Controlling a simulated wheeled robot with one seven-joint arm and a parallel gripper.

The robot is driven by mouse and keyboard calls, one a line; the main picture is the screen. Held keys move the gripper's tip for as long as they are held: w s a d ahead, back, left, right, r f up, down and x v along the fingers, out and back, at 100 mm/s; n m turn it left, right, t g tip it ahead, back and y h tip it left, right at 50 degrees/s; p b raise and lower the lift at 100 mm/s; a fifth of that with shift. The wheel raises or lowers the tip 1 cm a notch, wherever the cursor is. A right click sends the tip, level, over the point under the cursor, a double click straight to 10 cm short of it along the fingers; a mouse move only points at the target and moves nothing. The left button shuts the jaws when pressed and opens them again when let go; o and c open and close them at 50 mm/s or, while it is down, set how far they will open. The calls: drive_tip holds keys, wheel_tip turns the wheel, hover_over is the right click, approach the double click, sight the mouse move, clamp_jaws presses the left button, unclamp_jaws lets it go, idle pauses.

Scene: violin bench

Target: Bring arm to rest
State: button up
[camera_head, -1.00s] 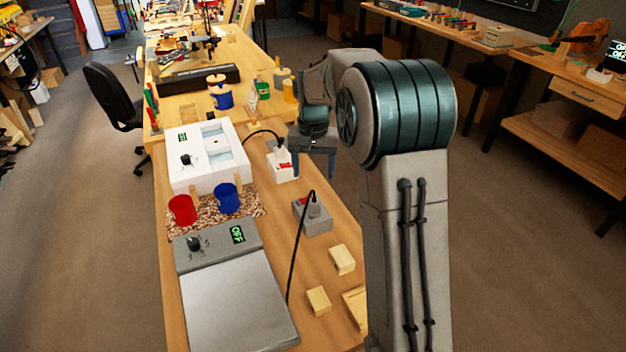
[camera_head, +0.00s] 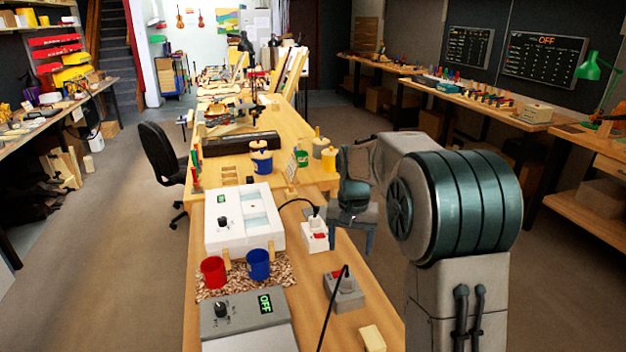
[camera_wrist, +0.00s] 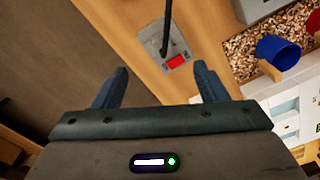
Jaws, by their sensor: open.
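My arm rises at the right of the head view and bends over toward the bench. My gripper (camera_head: 352,240) hangs at the right edge of the wooden bench (camera_head: 312,285), beside a white box with a red switch (camera_head: 315,236). In the wrist view my gripper (camera_wrist: 160,82) has its two dark fingers spread wide with nothing between them. Beyond the fingertips lies a grey socket box with a red switch (camera_wrist: 170,55) and a black plug and cable.
A white bath unit (camera_head: 240,222), a red cup (camera_head: 213,272), a blue cup (camera_head: 258,265) and a grey plate unit reading OFF (camera_head: 245,318) stand on the bench. Pots (camera_head: 262,160) stand farther back. Open floor (camera_head: 390,145) lies right of the bench.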

drive_tip(key=s+r+n+t, duration=0.1)
drive_tip(key=s+n+t, duration=0.1)
drive_tip(key=s, duration=2.5)
drive_tip(key=shift+s+r+n+t, duration=0.3)
drive_tip(key=shift+n+t, duration=0.1)
drive_tip(key=shift+n, duration=0.2)
